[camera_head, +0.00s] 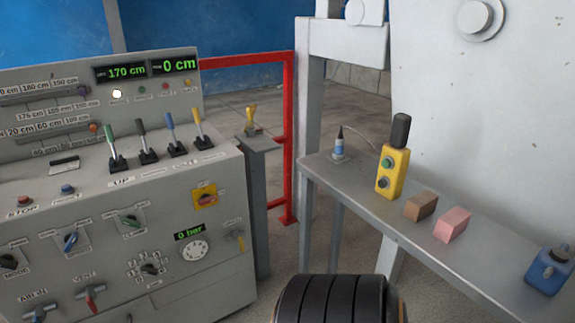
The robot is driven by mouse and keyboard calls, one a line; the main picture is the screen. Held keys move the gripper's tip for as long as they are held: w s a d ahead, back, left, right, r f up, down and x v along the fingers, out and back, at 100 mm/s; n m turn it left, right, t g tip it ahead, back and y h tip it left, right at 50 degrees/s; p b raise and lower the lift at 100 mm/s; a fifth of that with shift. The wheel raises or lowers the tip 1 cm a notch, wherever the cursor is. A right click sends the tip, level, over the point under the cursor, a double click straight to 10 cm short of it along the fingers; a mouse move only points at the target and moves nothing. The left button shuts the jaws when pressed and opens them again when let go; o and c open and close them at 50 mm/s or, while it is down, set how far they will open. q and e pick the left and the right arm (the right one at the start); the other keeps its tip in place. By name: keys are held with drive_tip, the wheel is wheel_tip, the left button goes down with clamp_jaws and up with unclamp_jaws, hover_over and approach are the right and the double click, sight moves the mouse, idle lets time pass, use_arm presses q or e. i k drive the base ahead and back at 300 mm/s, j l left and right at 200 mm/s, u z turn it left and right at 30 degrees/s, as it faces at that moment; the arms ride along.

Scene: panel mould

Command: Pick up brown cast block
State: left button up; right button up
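The brown cast block (421,206) lies on the narrow grey metal shelf (358,197) at the right of the head view. It sits just in front of a yellow control box and beside a pink block (452,225), with a small gap between the two blocks. Nothing holds the brown block. Neither of my grippers is in view. A dark ribbed rounded part, perhaps of my own arm, shows at the bottom centre, apart from the shelf.
The yellow control box (392,174) stands upright on the shelf. A control panel (120,190) fills the left. A red rail (289,140) stands behind.

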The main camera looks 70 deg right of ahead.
sight(423, 204)
drive_tip(key=z, duration=3.25)
